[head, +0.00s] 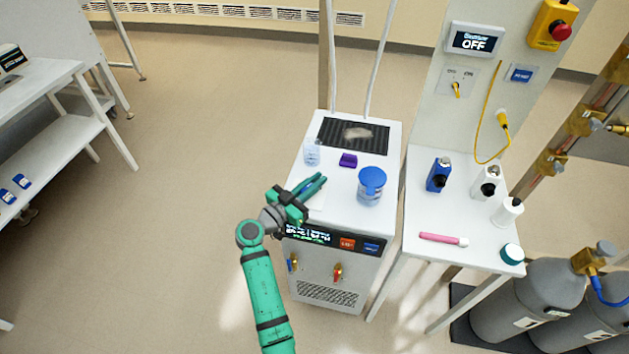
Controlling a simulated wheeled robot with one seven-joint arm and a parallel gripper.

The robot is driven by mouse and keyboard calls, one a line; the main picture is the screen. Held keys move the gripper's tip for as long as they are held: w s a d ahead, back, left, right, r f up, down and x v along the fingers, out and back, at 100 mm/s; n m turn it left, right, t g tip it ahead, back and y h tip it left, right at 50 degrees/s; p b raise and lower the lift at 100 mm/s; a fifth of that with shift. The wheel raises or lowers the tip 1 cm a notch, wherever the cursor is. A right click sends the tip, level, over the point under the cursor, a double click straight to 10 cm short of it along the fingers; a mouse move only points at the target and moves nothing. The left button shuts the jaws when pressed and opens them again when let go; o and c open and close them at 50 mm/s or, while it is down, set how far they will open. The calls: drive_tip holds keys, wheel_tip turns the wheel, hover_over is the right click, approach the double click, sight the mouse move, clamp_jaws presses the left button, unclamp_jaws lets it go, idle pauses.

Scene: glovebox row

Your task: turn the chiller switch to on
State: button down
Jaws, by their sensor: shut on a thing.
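The chiller appears to be the white cabinet (386,240) in the middle, with a dark display and a red and a blue button on its front. A switch plate (456,82) with a yellow knob is on the upright panel at the right. The display (473,40) above it reads OFF; its smaller heading is hard to read. The knob's exact angle is too small to tell. My gripper (312,186) is over the cabinet top's left front edge, well left of and below the switch plate. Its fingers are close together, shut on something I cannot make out.
On the cabinet top are a blue-lidded jar (371,186), a purple block (348,160) and a small clear bottle (312,152). The right side table (425,210) holds bottles and a pink tool (443,239). A yellow cable (480,135) hangs beside the switch. The left floor is clear.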

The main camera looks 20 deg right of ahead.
idle(0.3)
drive_tip(key=c, duration=1.8)
unclamp_jaws()
drive_tip(key=shift+c, duration=0.2)
drive_tip(key=v, duration=1.1)
drive_tip(key=shift+w, duration=0.1)
drive_tip(key=shift+d, duration=0.1)
